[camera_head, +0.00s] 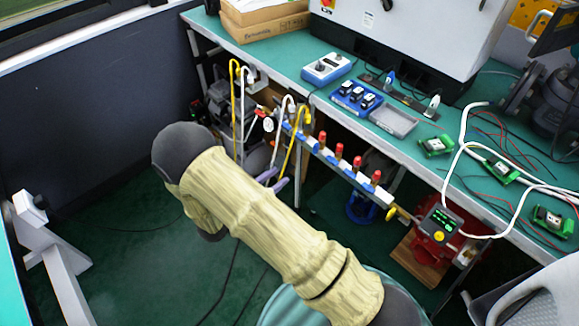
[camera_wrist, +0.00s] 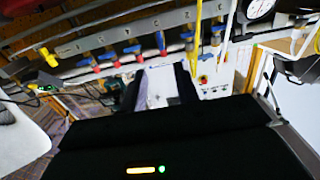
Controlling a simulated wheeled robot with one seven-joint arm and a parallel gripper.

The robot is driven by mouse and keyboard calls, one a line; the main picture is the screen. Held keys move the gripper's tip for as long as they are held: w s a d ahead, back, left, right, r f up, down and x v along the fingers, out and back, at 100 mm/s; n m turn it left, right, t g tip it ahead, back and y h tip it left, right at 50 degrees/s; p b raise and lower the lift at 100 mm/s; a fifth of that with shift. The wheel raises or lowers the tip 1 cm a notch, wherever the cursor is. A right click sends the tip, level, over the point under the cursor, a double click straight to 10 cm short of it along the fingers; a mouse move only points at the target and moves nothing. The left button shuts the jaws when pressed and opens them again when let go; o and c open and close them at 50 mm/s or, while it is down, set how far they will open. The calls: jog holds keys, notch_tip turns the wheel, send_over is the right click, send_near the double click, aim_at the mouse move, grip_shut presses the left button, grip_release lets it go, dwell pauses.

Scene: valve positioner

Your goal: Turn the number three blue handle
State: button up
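In the head view a row of blue valve handles (camera_head: 346,171) and red caps (camera_head: 357,162) sits along a pipe below the bench edge. In the wrist view several blue handles (camera_wrist: 160,42) hang in a row from a grey rail (camera_wrist: 90,44), with small red parts beside them.
The green bench (camera_head: 400,140) runs above the valves, with circuit boards (camera_head: 502,172) and white cables on it. Yellow and white hooked pipes (camera_head: 237,110) stand left of the row. A red device (camera_head: 440,222) stands at its right end.

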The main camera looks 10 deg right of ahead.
jog(key=shift+v, duration=1.85)
grip_shut()
jog(key=shift+w, duration=0.1)
dwell(1.1)
